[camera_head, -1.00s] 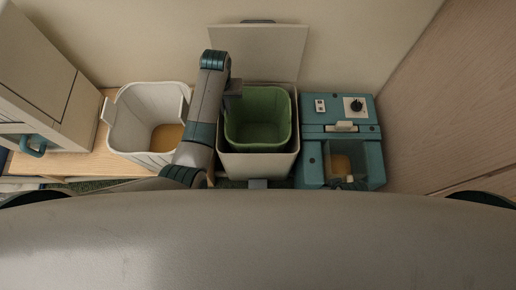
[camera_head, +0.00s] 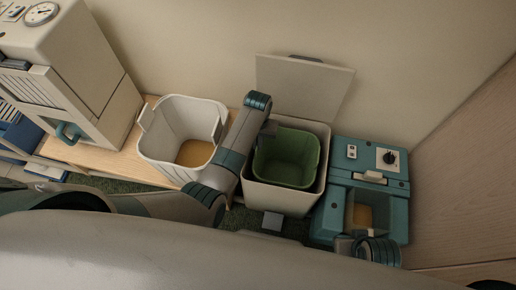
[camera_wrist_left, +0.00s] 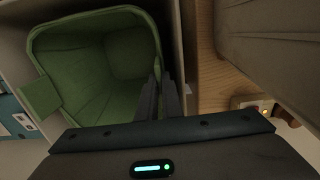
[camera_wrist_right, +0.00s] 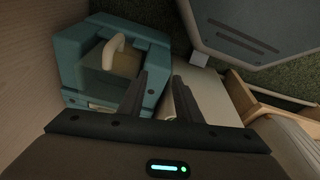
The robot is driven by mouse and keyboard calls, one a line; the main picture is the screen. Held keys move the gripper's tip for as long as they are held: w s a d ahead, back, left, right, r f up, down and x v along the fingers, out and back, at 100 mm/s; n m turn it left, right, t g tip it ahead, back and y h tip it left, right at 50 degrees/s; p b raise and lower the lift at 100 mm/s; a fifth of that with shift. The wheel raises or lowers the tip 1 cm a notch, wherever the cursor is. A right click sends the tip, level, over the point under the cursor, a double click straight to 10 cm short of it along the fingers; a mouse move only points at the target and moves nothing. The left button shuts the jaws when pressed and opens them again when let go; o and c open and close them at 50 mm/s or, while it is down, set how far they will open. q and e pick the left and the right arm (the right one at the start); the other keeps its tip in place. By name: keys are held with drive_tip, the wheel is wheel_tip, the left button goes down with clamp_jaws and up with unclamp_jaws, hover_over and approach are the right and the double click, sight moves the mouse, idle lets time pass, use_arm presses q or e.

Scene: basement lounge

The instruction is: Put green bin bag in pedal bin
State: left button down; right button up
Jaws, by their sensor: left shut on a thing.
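The green bin bag (camera_head: 284,160) sits inside the mouth of the white pedal bin (camera_head: 272,197), with its open top up and its rim near the bin's rim. The pedal bin's lid (camera_head: 305,85) stands open against the wall. My left gripper (camera_head: 268,130) is at the bag's left rim. In the left wrist view the fingers (camera_wrist_left: 158,98) are shut on the edge of the green bag (camera_wrist_left: 95,65). My right gripper (camera_wrist_right: 158,92) is open and empty in the right wrist view. How far the bag reaches down is hidden.
A white open bin (camera_head: 180,140) stands left of the pedal bin on a wooden surface (camera_head: 95,150). A teal machine (camera_head: 365,180) stands close on the right, near my right arm. A cream cabinet (camera_head: 75,65) is at far left. The wall is close behind.

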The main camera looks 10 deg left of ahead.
use_arm(q)
drive_tip(key=shift+f, duration=0.1)
wheel_tip(320, 180, down, 3)
drive_tip(key=shift+r+b, duration=0.1)
drive_tip(key=shift+b, duration=0.4)
drive_tip(key=shift+f, duration=0.55)
use_arm(e)
drive_tip(key=shift+w+a+r+t, duration=0.25)
drive_tip(key=shift+a+r+t, duration=0.05)
drive_tip(key=shift+a+r, duration=0.25)
use_arm(q)
drive_tip(key=shift+f, duration=0.15)
use_arm(e)
drive_tip(key=shift+f, duration=0.1)
use_arm(q)
drive_tip(key=c, duration=2.2)
unclamp_jaws()
